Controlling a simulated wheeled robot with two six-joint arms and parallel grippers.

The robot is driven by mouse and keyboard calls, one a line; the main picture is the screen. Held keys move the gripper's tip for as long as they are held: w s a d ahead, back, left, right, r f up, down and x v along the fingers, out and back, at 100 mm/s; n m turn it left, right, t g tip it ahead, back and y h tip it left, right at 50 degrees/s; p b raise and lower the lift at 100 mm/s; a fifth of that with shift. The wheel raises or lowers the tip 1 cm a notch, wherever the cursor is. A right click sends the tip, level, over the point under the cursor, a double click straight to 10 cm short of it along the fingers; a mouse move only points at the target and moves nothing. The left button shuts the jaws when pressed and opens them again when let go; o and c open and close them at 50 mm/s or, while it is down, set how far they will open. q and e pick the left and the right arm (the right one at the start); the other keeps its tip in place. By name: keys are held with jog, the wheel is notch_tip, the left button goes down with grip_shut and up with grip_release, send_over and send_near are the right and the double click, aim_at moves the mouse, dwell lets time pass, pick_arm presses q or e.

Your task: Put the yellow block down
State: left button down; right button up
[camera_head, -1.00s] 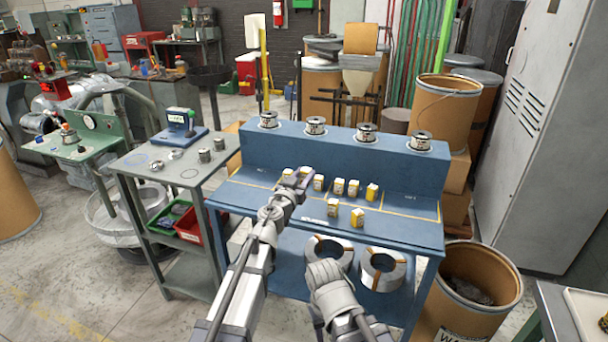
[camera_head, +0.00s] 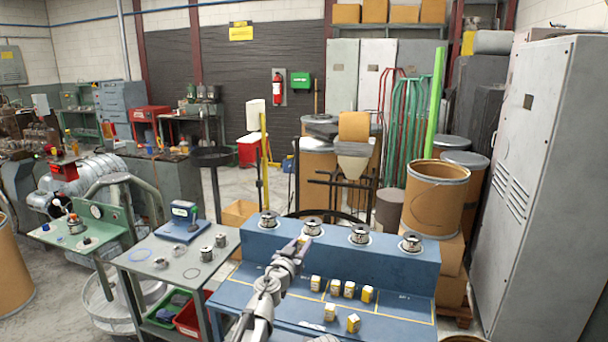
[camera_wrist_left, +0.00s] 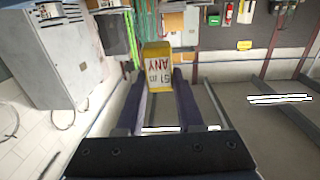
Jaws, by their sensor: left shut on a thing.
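My left gripper (camera_head: 301,243) is raised in front of the blue bench's upper ledge, near the second spool from the left. It is shut on a yellow block (camera_wrist_left: 156,72), which shows between the two fingers in the left wrist view. The block has a pale label with dark and red lettering. In the head view it is mostly hidden by the gripper, with only a bit of yellow at the tips. My right gripper is out of view.
Several other yellow-and-white blocks (camera_head: 349,290) stand on the blue bench (camera_head: 395,309), which has yellow outlines. Several spools (camera_head: 360,235) sit along its raised ledge. A grey table (camera_head: 150,259) with small metal parts stands to the left. The bench's right part looks clear.

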pick_arm(q)
jog(key=shift+r, duration=0.15)
dwell(0.6)
notch_tip(320, 180, down, 15)
jog(key=b, duration=1.5)
notch_tip(320, 180, down, 10)
jog(key=b, duration=1)
jog(key=shift+r, duration=0.1)
jog(key=shift+f, duration=0.25)
jog(key=c, duration=0.5)
grip_release()
jog(key=shift+r, duration=0.1)
jog(key=shift+c, duration=0.2)
